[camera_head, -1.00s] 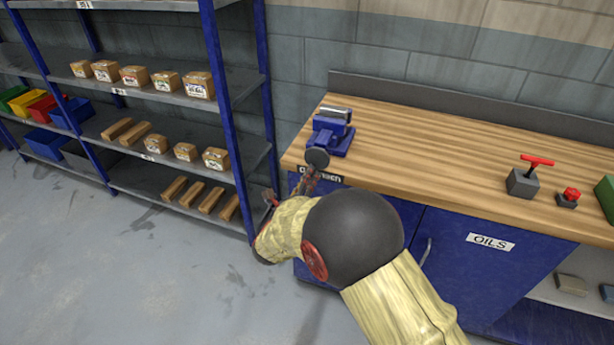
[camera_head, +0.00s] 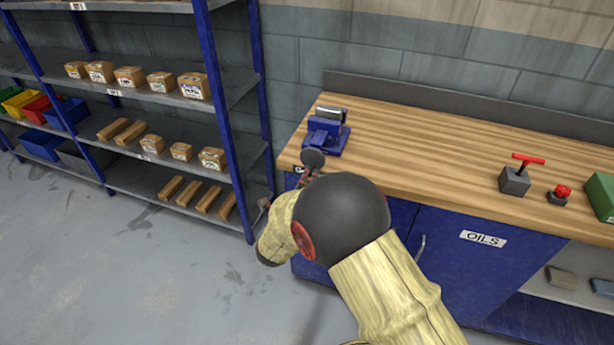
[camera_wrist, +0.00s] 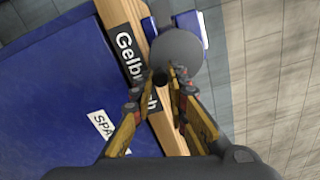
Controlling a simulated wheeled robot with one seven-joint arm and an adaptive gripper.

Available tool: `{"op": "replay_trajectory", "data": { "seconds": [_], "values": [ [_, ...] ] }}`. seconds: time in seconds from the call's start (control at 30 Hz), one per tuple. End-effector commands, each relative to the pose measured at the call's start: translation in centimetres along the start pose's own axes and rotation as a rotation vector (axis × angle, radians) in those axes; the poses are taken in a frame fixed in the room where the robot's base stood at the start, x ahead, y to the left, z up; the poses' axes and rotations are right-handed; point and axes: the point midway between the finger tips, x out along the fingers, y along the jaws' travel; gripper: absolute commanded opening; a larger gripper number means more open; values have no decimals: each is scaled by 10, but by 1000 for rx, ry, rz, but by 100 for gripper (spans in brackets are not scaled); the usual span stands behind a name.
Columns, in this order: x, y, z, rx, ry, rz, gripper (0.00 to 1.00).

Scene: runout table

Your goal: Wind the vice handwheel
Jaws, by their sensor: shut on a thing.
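The blue vice (camera_head: 326,133) is mounted at the left front corner of the wooden bench top (camera_head: 440,155). Its round grey handwheel (camera_head: 313,158) faces the bench's front edge; in the wrist view the handwheel (camera_wrist: 178,57) shows as a grey disc with a dark knob (camera_wrist: 159,77) near its rim. My gripper (camera_wrist: 163,84) is at that knob, one finger on each side, and shut on it. In the head view my gripper (camera_head: 308,177) is small and partly hidden by my own arm.
A shelf rack (camera_head: 150,90) with boxes and bins stands left of the bench. A block with a red T-handle (camera_head: 516,176), a red-topped button (camera_head: 559,194) and a green box (camera_head: 601,196) stand at the bench's right. The bench middle is clear.

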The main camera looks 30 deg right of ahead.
Motion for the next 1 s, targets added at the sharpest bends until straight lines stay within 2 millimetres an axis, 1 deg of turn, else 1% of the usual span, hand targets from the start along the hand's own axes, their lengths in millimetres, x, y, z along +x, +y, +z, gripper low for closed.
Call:
{"op": "replay_trajectory", "data": {
  "seconds": [0.03, 0.1, 0.43, 0.6, 0.7, 1.0],
  "values": [
    [0, -3, 0, -39, 1, -1, 0],
    [0, -3, -1, -73, 1, -1, 0],
    [0, -4, -2, -106, 1, -2, 0],
    [0, -9, -6, -286, 2, -1, 0],
    [1, -10, -7, -362, 1, -2, 0],
    [1, -9, -8, -383, 1, -3, 0]
  ]
}}
